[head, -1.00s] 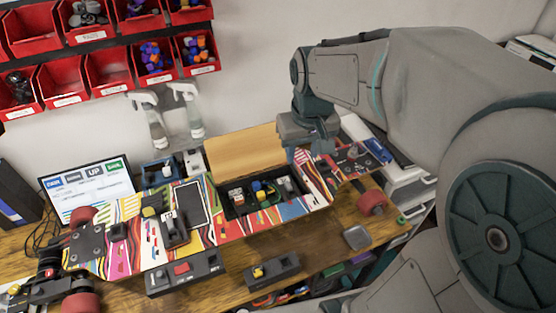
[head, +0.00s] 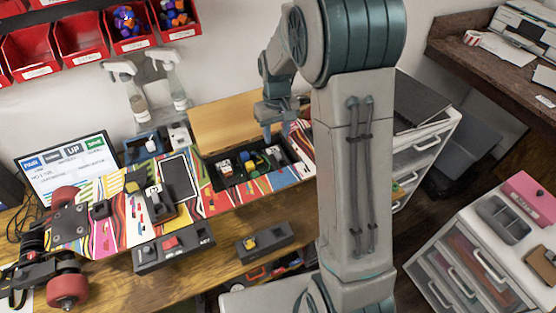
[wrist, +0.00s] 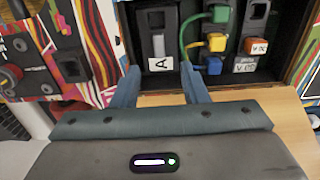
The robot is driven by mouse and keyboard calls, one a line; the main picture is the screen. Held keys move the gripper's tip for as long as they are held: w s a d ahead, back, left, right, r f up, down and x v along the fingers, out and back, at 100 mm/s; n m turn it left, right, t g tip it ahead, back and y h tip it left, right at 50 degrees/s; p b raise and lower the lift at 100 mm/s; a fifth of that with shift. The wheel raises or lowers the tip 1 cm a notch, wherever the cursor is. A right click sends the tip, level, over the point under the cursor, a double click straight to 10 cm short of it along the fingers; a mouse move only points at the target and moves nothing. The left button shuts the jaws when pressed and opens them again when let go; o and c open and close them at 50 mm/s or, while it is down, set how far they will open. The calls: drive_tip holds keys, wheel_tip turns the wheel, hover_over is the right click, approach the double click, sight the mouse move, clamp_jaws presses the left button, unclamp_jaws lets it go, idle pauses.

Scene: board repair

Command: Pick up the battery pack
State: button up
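A patterned skateboard deck (head: 120,232) lies on the wooden bench with an open black compartment (head: 305,172) in it. Inside are several modules with colored plugs. In the wrist view, a black module labeled "A" (wrist: 158,62) with a grey bar sits in the compartment, ahead of and between my fingers. Which part is the battery pack, I cannot tell for sure; this module may be it. My gripper (wrist: 160,88) is open and empty, its fingertips at the compartment's near edge in that view. In the head view my gripper (head: 268,132) is above the compartment's far right side.
Two black control boxes, one with a red button (head: 170,243) and one with a yellow switch (head: 250,243), stand in front of the deck. A wooden lid (head: 225,122) stands behind the compartment. Spray bottles (head: 170,85) and a screen (head: 65,170) are at the back. Drawers (head: 470,270) stand right.

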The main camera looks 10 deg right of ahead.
sight(278, 154)
drive_tip(key=f, duration=0.3)
drive_tip(key=f+p, duration=0.1)
drive_tip(key=f, duration=0.3)
drive_tip(key=shift+s+d+f, duration=0.1)
drive_tip(key=shift+s+f, duration=0.1)
drive_tip(key=shift+f, duration=0.1)
clamp_jaws()
